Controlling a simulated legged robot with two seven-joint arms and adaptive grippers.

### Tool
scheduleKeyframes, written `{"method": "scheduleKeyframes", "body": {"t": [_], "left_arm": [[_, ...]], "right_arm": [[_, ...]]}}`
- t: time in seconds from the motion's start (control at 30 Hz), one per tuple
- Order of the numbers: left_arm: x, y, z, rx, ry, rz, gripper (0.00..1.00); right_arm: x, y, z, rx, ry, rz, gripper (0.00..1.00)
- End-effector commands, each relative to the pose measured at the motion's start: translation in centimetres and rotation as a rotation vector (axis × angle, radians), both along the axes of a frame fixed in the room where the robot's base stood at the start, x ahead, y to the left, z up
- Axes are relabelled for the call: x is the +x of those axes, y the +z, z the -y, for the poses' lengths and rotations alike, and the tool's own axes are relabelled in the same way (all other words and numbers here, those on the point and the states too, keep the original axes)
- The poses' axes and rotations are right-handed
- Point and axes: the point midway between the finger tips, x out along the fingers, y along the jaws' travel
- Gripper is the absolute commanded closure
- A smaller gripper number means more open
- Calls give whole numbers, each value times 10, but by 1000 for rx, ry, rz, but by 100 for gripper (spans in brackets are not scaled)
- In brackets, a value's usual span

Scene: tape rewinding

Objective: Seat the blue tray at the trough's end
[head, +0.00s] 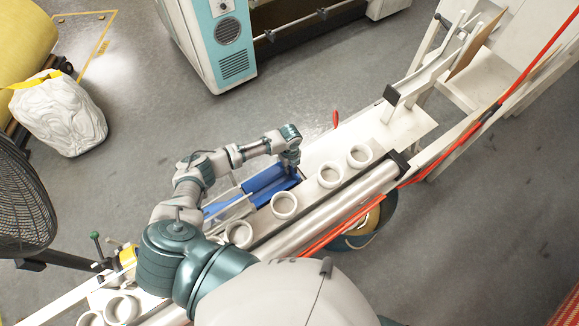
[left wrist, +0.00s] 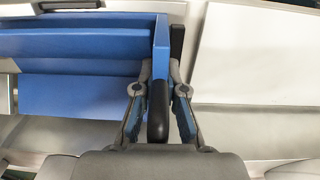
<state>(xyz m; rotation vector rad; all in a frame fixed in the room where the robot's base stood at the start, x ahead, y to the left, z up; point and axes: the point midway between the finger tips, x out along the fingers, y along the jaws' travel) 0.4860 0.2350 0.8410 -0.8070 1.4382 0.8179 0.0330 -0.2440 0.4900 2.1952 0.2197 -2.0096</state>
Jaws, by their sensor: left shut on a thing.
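The blue tray (head: 265,184) lies lengthwise along the machine's far side, beside the row of white rings. My left gripper (head: 292,160) is at its upper right end, pointing down. In the left wrist view the tray (left wrist: 80,95) fills the left side, and its end wall runs between the fingers of my left gripper (left wrist: 160,76), which are shut on it. A black block shows just right of that wall. A pale flat surface (left wrist: 250,55) lies to the right, past a narrow gap. Whether the tray rests fully in the trough cannot be told. My right gripper is not in view.
Several white rings (head: 284,205) stand in a row beside the tray, with a long metal roller (head: 330,212) in front. A red-handled lever (head: 335,118) rises behind the bench. A teal and white cabinet (head: 215,45) stands at the back, and a black fan (head: 22,205) at left.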

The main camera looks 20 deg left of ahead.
Motion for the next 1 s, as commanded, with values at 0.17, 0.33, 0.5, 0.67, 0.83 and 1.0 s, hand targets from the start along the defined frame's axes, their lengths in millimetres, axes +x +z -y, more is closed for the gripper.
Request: {"method": "scheduleKeyframes", "body": {"t": [0.17,0.33,0.5,0.67,0.83,1.0], "left_arm": [[0,0,0,-1,0,1,73],[0,0,0,0,0,0,61],[0,0,0,0,0,0,61],[1,15,0,-1,-1,2,61],[3,52,-1,0,-1,4,61],[4,88,-1,-1,0,3,61]], "right_arm": [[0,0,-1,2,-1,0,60],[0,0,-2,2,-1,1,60],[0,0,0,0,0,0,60],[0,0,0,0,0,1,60],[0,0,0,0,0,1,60],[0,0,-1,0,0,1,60]]}}
